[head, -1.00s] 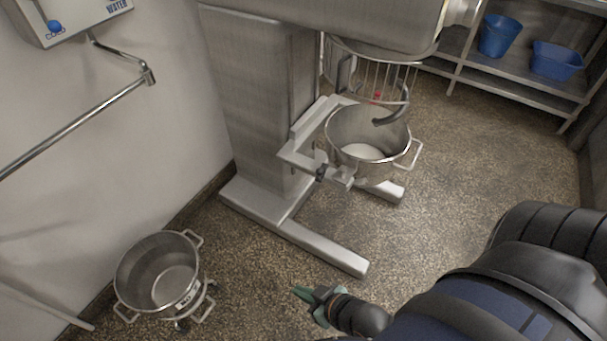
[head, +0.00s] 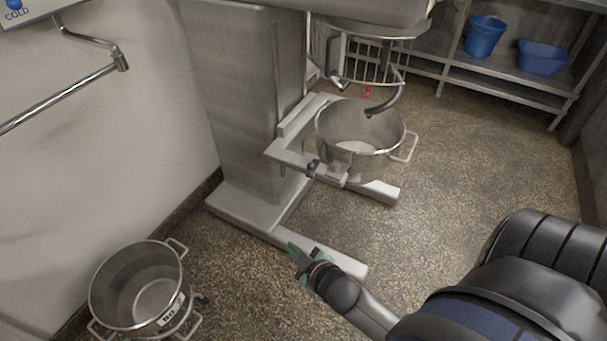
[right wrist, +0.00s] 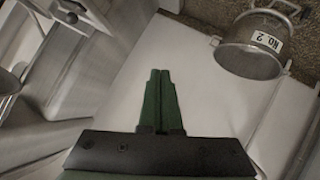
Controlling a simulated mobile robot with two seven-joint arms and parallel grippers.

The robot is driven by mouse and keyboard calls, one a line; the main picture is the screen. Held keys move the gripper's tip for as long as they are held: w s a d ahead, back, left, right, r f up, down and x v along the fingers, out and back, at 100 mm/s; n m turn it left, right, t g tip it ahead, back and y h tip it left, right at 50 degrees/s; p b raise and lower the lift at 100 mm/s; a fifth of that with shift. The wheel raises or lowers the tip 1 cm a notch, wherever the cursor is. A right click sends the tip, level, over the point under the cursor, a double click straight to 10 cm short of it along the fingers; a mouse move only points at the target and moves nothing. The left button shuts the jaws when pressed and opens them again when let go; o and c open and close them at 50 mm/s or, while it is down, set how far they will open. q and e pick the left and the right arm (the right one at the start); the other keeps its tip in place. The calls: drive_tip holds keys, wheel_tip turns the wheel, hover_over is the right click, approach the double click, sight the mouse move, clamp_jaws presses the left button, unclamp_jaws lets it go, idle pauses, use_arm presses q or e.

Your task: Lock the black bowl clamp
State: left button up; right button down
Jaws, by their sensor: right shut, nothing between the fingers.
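A small black clamp (head: 312,168) sits on the near arm of the mixer's bowl cradle (head: 292,158); whether it is locked is too small to tell. The steel mixing bowl (head: 340,128) stands in the cradle beside it, with pale contents (head: 356,147) at its bottom. My right gripper (head: 293,249) is below and slightly left of the clamp in the head view, over the mixer's foot and apart from the clamp. Its green fingers (right wrist: 160,75) are shut and empty in the right wrist view. My left gripper is not in view.
The mixer column (head: 245,90) rises behind the cradle; a hook (head: 385,100) and wire guard hang over the bowl. A second steel bowl (head: 110,285) stands on a wheeled base at lower left. A shelf with blue tubs (head: 485,37) is at back right. The floor right of the mixer is clear.

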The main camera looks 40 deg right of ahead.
use_arm(q)
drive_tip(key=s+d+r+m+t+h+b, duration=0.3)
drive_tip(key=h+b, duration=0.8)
drive_tip(key=b, duration=1)
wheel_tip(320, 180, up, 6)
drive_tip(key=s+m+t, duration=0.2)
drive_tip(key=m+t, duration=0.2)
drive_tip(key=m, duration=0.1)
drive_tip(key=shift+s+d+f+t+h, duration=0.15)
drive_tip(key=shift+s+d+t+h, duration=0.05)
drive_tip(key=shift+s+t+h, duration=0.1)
use_arm(e)
drive_tip(key=w+d+f+n+t+h, duration=0.2)
drive_tip(key=w+d+h, duration=0.1)
drive_tip(key=w+d, duration=0.3)
drive_tip(key=w+d+f+n+t+h, duration=0.2)
drive_tip(key=w+d+n+h, duration=0.1)
drive_tip(key=w+d, duration=0.4)
drive_tip(key=w+h, duration=0.1)
drive_tip(key=w, duration=0.2)
drive_tip(key=shift+w+d+f+n+t, duration=0.2)
drive_tip(key=shift+w+n+t, duration=0.1)
drive_tip(key=shift+t, duration=0.1)
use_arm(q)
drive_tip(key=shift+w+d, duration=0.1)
use_arm(e)
drive_tip(key=shift+r, duration=0.1)
